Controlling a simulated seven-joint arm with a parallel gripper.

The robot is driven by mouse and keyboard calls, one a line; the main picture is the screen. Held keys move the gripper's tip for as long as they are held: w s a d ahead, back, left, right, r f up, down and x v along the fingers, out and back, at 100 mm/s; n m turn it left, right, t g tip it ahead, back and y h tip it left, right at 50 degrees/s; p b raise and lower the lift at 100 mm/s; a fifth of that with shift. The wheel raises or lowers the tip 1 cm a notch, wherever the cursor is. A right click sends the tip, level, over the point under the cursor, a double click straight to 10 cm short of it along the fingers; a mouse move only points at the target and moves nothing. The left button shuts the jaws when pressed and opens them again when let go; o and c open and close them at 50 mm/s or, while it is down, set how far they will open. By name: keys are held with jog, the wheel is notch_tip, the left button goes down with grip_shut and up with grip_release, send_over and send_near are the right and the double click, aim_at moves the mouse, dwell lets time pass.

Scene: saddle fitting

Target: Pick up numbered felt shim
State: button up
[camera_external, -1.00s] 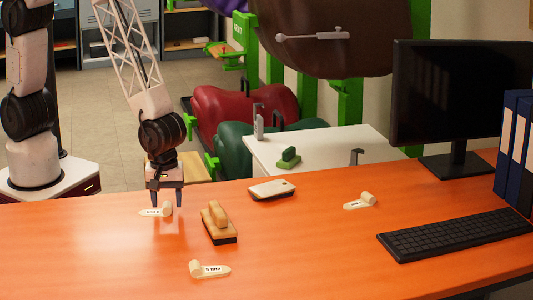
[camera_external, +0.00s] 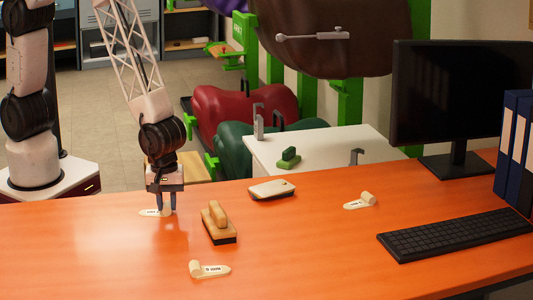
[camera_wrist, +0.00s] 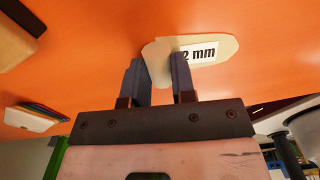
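A cream felt shim (camera_external: 148,212) lies on the orange desk near its back-left edge, with a rolled end and a flat label. In the wrist view its label (camera_wrist: 203,52) reads "2 mm", partly covered by a finger. My gripper (camera_external: 167,207) points down over its rolled end. In the wrist view the fingers (camera_wrist: 157,72) stand on both sides of that roll and appear closed against it. The shim still appears to lie on the desk. Two similar shims lie apart, one at the front (camera_external: 217,271) and one at the right (camera_external: 358,203).
A wooden-handled brush (camera_external: 218,225) stands just right of my gripper. A white block-like item (camera_external: 272,190) lies farther back. A keyboard (camera_external: 455,234), monitor (camera_external: 450,90) and blue binders (camera_external: 515,150) fill the right side. The desk's front left (camera_external: 80,255) is clear.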

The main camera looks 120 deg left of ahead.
aim_at(165, 203)
jog(key=shift+c, duration=0.9)
jog(key=shift+r, duration=0.65)
jog(key=shift+s+r, duration=0.15)
jog(key=shift+r, duration=0.45)
jog(key=shift+s+r, duration=0.15)
jog(key=shift+r, duration=0.4)
jog(key=s, duration=0.5)
jog(key=s+r, duration=0.1)
jog(key=s, duration=0.4)
jog(key=s+a, duration=0.1)
jog(key=s, duration=0.4)
jog(key=shift+s+r, duration=0.2)
jog(key=shift+w, duration=0.1)
